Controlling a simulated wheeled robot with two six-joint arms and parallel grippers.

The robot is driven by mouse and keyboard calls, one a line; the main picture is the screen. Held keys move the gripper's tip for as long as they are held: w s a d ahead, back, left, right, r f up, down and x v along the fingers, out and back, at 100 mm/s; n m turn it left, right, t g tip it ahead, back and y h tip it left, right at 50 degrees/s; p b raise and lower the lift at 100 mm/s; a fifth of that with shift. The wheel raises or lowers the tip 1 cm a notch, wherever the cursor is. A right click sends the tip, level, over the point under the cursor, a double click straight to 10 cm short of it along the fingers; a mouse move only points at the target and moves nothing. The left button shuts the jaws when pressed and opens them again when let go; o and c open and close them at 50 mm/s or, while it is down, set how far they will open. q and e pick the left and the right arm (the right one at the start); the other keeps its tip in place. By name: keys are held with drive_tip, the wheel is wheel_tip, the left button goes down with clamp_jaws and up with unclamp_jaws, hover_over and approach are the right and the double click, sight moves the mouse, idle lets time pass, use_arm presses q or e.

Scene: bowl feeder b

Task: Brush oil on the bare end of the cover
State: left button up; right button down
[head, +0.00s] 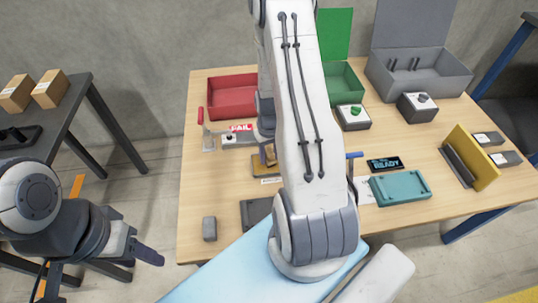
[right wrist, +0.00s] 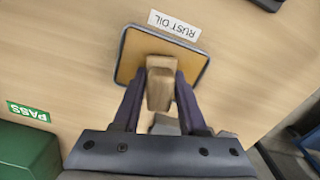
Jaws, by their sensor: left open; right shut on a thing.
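My right gripper (right wrist: 161,92) is shut on a wooden-handled brush (right wrist: 160,85) in the right wrist view. The brush is over the yellow pad in a dark tray (right wrist: 134,72) labelled RUST OIL; its bristles are hidden, so I cannot tell whether it touches the pad. In the head view the oil tray (head: 258,164) is partly behind my right arm. My left gripper (head: 146,256) is open and empty, off the table's left side. A teal rectangular part (head: 400,187) lies at the right front; I cannot tell whether it is the cover.
The wooden table (head: 228,183) carries a red bin (head: 232,97), a green bin (head: 346,84) and a grey case (head: 420,72) at the back. Button boxes (head: 352,117) stand before them. A dark plate (head: 254,213) and a small grey block (head: 209,229) lie near the front left.

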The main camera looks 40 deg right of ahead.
sight(269, 151)
drive_tip(key=shift+f, duration=0.45)
idle(0.3)
drive_tip(key=shift+f, duration=0.1)
idle(1.0)
wheel_tip(269, 151, up, 7)
drive_tip(key=p, duration=0.6)
idle(0.3)
idle(0.5)
